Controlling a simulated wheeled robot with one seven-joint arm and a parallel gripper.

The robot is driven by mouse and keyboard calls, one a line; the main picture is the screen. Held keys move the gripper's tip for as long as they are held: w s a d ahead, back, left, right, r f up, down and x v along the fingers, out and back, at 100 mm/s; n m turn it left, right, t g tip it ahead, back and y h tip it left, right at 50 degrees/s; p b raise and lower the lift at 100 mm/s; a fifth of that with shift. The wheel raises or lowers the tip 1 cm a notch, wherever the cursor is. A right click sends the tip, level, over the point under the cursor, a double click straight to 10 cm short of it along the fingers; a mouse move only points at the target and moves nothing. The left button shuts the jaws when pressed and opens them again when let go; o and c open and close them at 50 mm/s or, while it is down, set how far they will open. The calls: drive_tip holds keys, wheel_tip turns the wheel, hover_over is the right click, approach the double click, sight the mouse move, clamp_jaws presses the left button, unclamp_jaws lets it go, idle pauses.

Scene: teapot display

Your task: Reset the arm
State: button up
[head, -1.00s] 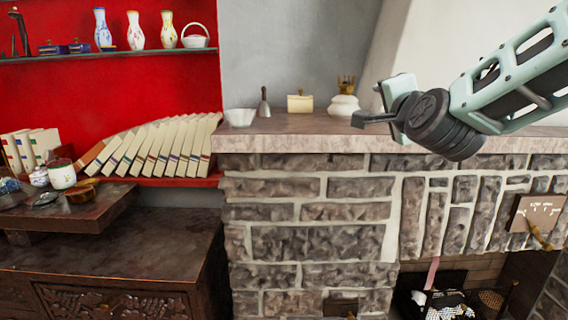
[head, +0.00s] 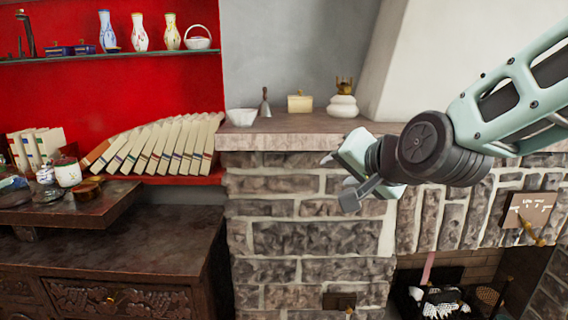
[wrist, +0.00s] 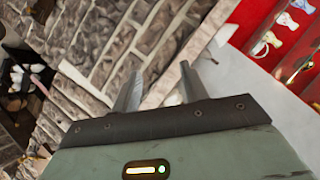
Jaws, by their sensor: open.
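My gripper (head: 338,180) is at the end of my pale green arm, which reaches in from the right in the head view. It is in front of the stone fireplace, just below the mantel edge, tilted down and to the left. In the wrist view its two fingers (wrist: 156,90) are apart with nothing between them. Stone wall and the pale mantel edge show beyond the fingers.
The mantel (head: 290,142) holds a white bowl (head: 241,117), a bell (head: 265,105), a cream box (head: 300,102) and a white lamp-like pot (head: 342,98). A dark carved cabinet (head: 110,265) and leaning books (head: 160,145) are at left. Space before the fireplace looks clear.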

drive_tip(key=s+a+f+n+g, duration=0.35)
drive_tip(key=s+f+n, duration=0.2)
drive_tip(key=s, duration=0.35)
drive_tip(key=s+d+f+n+g+h, duration=0.2)
drive_tip(key=s+d+f+n+g, duration=0.1)
drive_tip(key=s, duration=0.6)
drive_tip(key=s+d+f+n+g+h+p, duration=0.1)
drive_tip(key=s+d+f+n+g, duration=0.3)
drive_tip(key=s, duration=0.5)
drive_tip(key=shift+s+f+g+h, duration=0.15)
drive_tip(key=shift+f+g+h, duration=0.3)
drive_tip(key=shift+g+h, duration=0.15)
